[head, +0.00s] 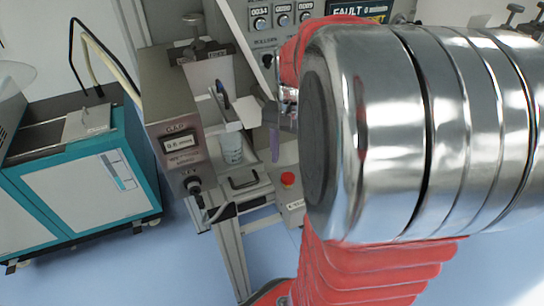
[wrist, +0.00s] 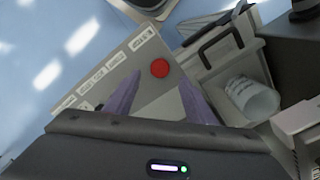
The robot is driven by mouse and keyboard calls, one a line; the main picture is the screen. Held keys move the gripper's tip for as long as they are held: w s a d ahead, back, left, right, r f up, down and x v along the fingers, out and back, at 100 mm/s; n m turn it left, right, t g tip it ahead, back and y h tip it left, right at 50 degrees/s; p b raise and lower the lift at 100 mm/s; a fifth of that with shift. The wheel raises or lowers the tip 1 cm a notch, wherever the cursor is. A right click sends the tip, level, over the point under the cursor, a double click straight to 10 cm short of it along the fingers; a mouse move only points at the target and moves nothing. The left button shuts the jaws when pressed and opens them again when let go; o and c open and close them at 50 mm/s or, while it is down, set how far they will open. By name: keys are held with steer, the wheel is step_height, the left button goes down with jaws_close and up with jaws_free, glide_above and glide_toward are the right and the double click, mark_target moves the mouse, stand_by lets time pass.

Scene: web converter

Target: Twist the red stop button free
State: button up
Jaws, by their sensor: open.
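The red stop button (head: 288,179) sits on a light grey control box (head: 291,211) low in the middle of the head view. In the wrist view the button (wrist: 160,68) shows as a red disc on the box face (wrist: 143,53). My gripper (wrist: 160,88) has two purple fingers, spread apart and empty. The button appears between and just beyond the fingertips in the wrist view, apart from them. In the head view a purple finger (head: 273,143) shows above and left of the button; my arm hides much of the rest.
A grey gauge cabinet (head: 180,140) stands left. A teal and white cart (head: 85,185) is farther left. Blue floor is open below.

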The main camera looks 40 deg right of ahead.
mark_target(288, 176)
step_height(288, 176, down, 6)
stand_by(0.4)
steer(key=shift+c, duration=0.5)
steer(key=c, duration=1)
steer(key=shift+m, duration=0.5)
steer(key=m, duration=0.6)
